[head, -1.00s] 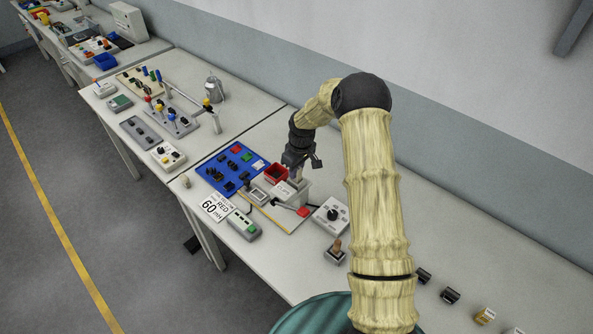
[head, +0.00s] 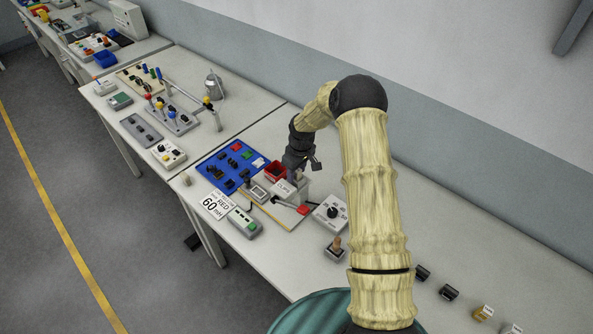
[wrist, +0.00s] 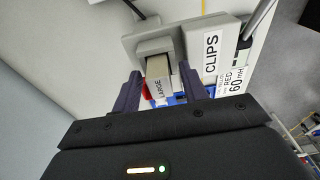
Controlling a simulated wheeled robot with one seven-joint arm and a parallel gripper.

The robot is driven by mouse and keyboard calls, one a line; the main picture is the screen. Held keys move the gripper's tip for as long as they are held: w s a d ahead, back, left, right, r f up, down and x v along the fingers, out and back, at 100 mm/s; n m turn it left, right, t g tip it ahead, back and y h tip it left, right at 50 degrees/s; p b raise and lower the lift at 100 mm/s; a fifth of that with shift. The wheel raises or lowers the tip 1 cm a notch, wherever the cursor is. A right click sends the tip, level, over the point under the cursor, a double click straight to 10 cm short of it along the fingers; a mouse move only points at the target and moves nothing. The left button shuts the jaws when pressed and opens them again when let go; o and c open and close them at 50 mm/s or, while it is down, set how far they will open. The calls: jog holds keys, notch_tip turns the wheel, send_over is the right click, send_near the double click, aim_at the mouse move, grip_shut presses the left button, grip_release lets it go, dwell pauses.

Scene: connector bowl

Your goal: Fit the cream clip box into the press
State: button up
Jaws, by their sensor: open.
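The press is a grey housing with a white CLIPS label (wrist: 212,52) in the wrist view. In the head view the press (head: 282,189) stands on a yellow-edged board. The cream clip box (wrist: 157,67), with a LARGE label on its near end, sits in the opening of the housing and sticks out towards me. How deep it sits is hidden. My gripper (wrist: 158,80) is open, with one dark finger on each side of the box's near end. In the head view my gripper (head: 301,172) is at the back of the press, and the box cannot be made out.
A red bin (head: 274,170) stands close beside my gripper. A blue board (head: 221,171) with small parts lies left of the press. A dial box (head: 331,212) and a wooden-handled stamp (head: 335,248) stand to the right. A RED 60 card (head: 216,204) lies in front.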

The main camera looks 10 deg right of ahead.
aim_at(300, 171)
notch_tip(300, 171, up, 12)
jog(key=s+b, duration=0.1)
jog(key=b, duration=0.3)
jog(key=shift+d, duration=0.4)
jog(key=shift+s+r, duration=0.1)
jog(key=shift+s, duration=0.05)
jog(key=s+r+m, duration=0.2)
jog(key=s+m, duration=0.1)
jog(key=s, duration=1.1)
jog(key=s+r+m+t, duration=0.1)
jog(key=s+m, duration=0.3)
jog(key=s, duration=1)
jog(key=shift+s+a+r+h, duration=0.2)
jog(key=shift+a+r+h, duration=0.2)
jog(key=shift+r, duration=0.4)
notch_tip(300, 171, down, 4)
jog(key=b, duration=0.4)
